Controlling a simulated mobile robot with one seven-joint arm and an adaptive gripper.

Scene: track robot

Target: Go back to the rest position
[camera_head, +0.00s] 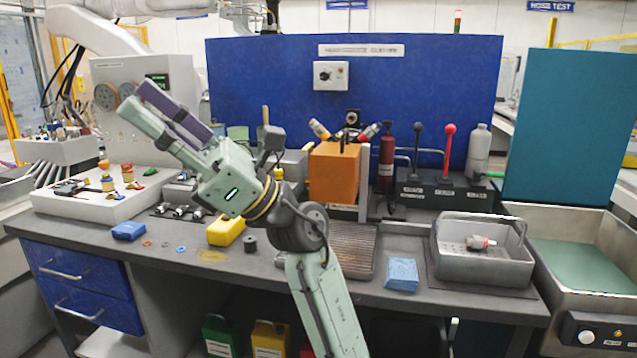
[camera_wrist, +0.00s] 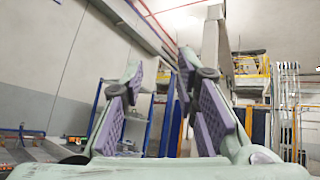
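My gripper (camera_head: 137,98) is raised above the left half of the workbench (camera_head: 400,240) in the head view and points up and to the left. In the wrist view my gripper (camera_wrist: 160,88) has its two purple-padded fingers apart, with nothing between them. Only wall, ceiling and blue and yellow frames show beyond the fingers. My arm rises from the bottom middle of the head view and hides part of the bench.
A grey tray (camera_head: 458,262) with a small red-and-white part (camera_head: 481,243) stands at the right. An orange block (camera_head: 334,172), a yellow block (camera_head: 226,230), a blue block (camera_head: 129,231) and a blue cloth-like piece (camera_head: 402,274) are on the bench. A blue panel (camera_head: 440,85) stands behind.

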